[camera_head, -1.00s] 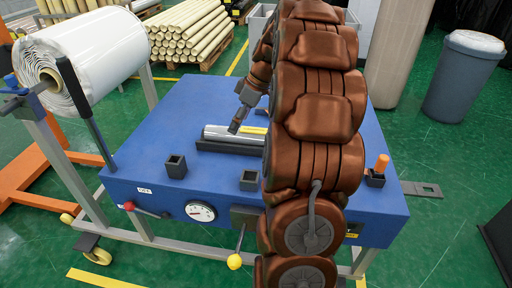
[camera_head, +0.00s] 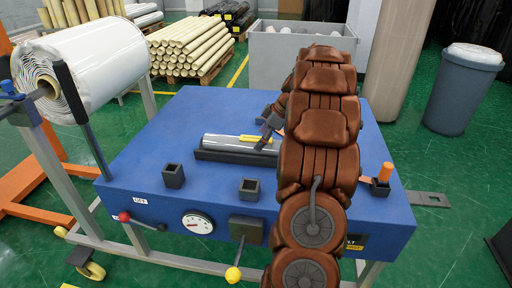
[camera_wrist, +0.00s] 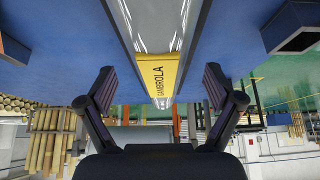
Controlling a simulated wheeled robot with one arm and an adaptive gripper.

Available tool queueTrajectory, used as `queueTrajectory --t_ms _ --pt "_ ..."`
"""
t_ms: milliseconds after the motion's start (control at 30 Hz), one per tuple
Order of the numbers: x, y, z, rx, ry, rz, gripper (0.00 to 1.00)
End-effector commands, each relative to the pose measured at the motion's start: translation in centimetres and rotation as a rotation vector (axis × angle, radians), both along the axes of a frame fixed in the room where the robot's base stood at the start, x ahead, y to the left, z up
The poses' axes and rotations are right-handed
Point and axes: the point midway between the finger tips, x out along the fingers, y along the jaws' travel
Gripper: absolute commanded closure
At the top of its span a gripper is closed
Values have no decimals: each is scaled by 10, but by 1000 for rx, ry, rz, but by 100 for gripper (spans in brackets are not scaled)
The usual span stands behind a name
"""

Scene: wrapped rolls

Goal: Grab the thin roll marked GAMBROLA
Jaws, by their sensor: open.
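The thin roll (camera_head: 222,142) is a silvery wrapped cylinder with a yellow label. It lies in a dark holder (camera_head: 235,157) on the blue table (camera_head: 125,170). In the wrist view the roll (camera_wrist: 152,28) runs down from the top edge, and its yellow label (camera_wrist: 158,78) reads GAMBROLA. My gripper (camera_wrist: 159,88) is open, with one dark finger on each side of the label end. I see no contact between the fingers and the roll. In the head view my gripper is at the roll's right end, partly hidden by my arm.
Small dark square holders (camera_head: 174,175) stand near the table's front edge. An orange peg (camera_head: 385,172) stands in another holder at the right. A big white roll (camera_head: 95,65) hangs at the left. A grey bin (camera_head: 285,58) stands behind the table.

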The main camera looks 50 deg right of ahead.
Motion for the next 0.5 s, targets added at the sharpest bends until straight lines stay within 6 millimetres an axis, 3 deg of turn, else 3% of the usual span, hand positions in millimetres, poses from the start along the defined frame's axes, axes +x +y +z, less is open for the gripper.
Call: queueTrajectory --t_ms 200,500 --pt "9 5 -18 -3 -1 -1 9" --pt "10 6 -20 -2 -1 -1 12"
